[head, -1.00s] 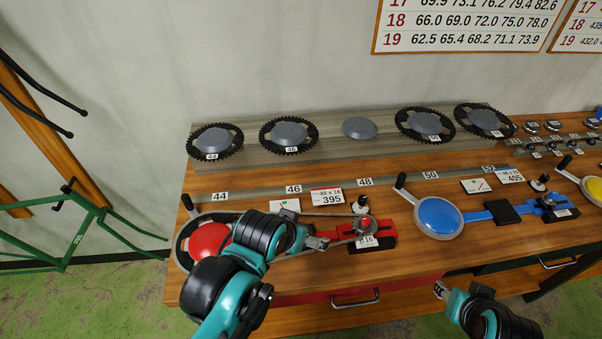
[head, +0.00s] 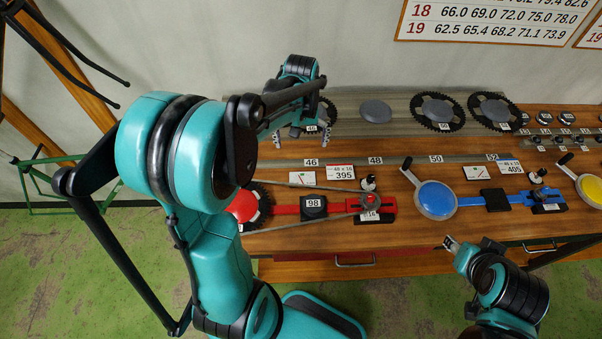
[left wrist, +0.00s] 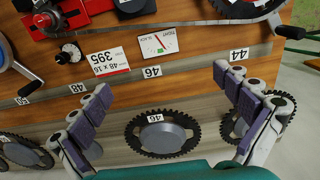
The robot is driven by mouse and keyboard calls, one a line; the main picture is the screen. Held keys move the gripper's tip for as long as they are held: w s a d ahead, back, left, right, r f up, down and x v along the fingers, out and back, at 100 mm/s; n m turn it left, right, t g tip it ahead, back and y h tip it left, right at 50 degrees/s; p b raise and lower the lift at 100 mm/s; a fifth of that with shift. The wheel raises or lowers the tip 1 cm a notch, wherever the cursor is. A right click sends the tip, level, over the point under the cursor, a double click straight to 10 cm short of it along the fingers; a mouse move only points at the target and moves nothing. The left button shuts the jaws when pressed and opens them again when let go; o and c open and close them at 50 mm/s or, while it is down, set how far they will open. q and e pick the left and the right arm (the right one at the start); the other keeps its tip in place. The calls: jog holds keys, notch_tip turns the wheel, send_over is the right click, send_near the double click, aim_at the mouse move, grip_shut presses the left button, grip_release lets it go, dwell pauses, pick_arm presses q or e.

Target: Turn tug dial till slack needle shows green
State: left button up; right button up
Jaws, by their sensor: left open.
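The tug dial, which I take to be the small black-and-white knob (head: 369,184), stands behind the red slide; it also shows in the left wrist view (left wrist: 68,54). The slack gauge (head: 303,178) is a small white plate left of it. In the left wrist view the gauge (left wrist: 157,43) has a thin red needle-like mark; I cannot tell whether it reads green. My left gripper (head: 302,134) is open and empty over the back shelf, left of and behind the dial. Its spread fingers (left wrist: 170,84) frame the chainring marked 46 (left wrist: 163,134). My right gripper (head: 449,243) is low at the front, apart from everything.
A chain loops around the red disc (head: 243,206) and the sprocket marked 16 (head: 370,201) on the red slide. A card marked 395 (head: 340,171) lies between gauge and dial. A blue cranked disc (head: 437,199) stands to the right. Chainrings line the back shelf.

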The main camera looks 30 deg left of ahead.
pick_arm(q)
notch_tip(320, 180, down, 10)
jog(key=b, duration=0.7)
dwell(0.4)
